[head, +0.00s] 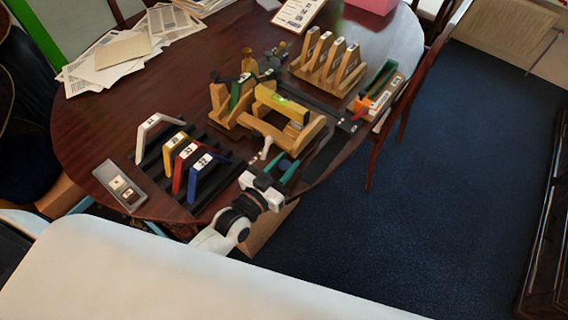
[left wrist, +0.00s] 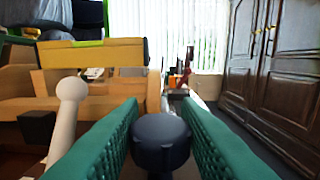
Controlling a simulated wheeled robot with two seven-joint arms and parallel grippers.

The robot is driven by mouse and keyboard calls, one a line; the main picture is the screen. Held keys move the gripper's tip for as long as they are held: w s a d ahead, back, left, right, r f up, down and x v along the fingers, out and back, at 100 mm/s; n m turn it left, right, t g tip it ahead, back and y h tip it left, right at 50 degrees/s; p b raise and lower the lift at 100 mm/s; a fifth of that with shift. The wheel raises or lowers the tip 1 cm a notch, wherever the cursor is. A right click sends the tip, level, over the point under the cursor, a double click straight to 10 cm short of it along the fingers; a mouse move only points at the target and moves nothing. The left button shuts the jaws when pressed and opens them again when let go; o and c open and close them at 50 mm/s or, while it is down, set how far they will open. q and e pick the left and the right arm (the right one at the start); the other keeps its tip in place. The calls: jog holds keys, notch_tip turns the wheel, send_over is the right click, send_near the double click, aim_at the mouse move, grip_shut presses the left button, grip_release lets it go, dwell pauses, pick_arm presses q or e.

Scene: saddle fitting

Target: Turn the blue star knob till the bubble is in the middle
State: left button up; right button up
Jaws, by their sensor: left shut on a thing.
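The blue star knob (left wrist: 160,140) shows dark blue between the green finger pads in the left wrist view. My left gripper (head: 283,168) is shut on it at the near side of the wooden fixture (head: 307,134). In the head view the knob is mostly hidden by the gripper. A yellow spirit level (head: 295,109) lies across the top of the fixture; it also shows in the left wrist view (left wrist: 105,53). Its green vial (head: 280,99) is visible, but the bubble is too small to place. My right gripper is not in view.
A white round-topped peg (left wrist: 70,92) stands left of the fingers. A dark rack with coloured saddles (head: 186,164) and a grey tray (head: 119,186) are to the left. A wooden rack (head: 329,63) stands behind, and a long box (head: 380,100) lies at the right edge.

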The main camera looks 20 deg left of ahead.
pick_arm(q)
jog(key=shift+m+g+h+b, duration=1.05)
jog(key=shift+m+h, duration=0.55)
jog(key=shift+h, duration=0.7)
jog(key=o, duration=0.9)
jog(key=shift+o, duration=0.2)
jog(key=shift+s+a, duration=0.25)
jog(key=shift+s, duration=0.05)
jog(key=v, duration=1.1)
jog(key=shift+s+r, duration=0.1)
jog(key=shift+r, duration=0.05)
